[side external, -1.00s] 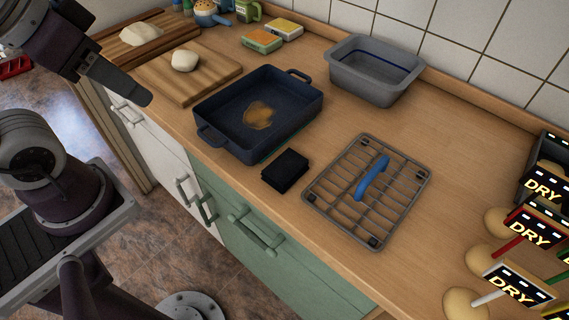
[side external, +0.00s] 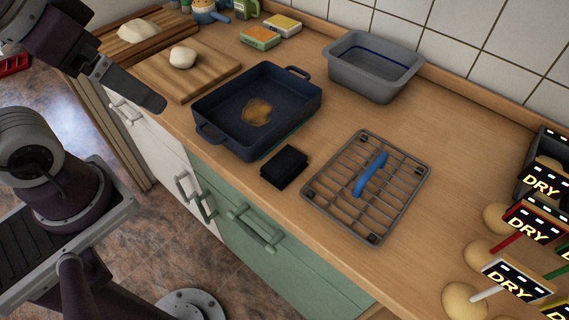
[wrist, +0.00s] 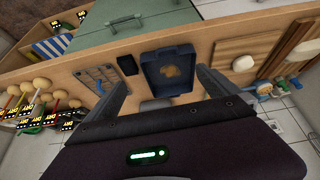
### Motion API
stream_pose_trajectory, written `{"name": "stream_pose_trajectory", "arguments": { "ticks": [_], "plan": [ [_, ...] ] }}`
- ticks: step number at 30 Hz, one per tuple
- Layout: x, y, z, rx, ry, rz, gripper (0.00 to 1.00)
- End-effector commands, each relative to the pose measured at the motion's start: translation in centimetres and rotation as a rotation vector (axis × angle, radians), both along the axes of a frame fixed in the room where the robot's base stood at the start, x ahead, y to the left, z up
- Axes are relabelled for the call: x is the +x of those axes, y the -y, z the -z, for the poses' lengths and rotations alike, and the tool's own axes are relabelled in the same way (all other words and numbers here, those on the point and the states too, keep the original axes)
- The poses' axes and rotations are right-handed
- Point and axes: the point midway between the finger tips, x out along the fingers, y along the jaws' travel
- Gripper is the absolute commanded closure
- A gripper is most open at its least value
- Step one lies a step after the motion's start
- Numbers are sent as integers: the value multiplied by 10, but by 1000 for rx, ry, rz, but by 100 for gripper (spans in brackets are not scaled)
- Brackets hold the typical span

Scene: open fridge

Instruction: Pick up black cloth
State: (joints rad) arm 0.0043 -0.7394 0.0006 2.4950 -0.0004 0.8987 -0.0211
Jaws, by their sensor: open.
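The black cloth (side external: 284,167) is a small dark folded block lying flat on the wooden counter, between the dark blue roasting pan and the wire rack. It also shows in the wrist view (wrist: 127,65), left of the pan. My gripper (side external: 150,100) is at the upper left in the side view, above the counter's front edge and well apart from the cloth. In the wrist view my gripper (wrist: 155,85) has its two fingers spread wide, with nothing between them. The gripper is open and empty.
The roasting pan (side external: 218,128) with a brown stain stands left of the cloth. The wire rack (side external: 328,212) with a blue brush (side external: 370,174) lies to the right. A grey basin (side external: 345,76) stands behind, near the tiled wall. Cutting boards (side external: 207,83) with dough are at the left.

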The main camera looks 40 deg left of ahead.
Motion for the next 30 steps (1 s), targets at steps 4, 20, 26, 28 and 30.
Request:
{"name": "stream_pose_trajectory", "arguments": {
  "ticks": [4, 20, 26, 28, 30],
  "plan": [
    [38, 16, 1, -152, -109, -225, 0],
    [164, 136, 157, -374, -388, -1511, 0],
    [167, 135, 185, -373, -387, -1523, 0],
    [170, 133, 199, -373, -388, -1524, 0],
    [171, 133, 212, -373, -389, -1523, 0]
  ]
}}
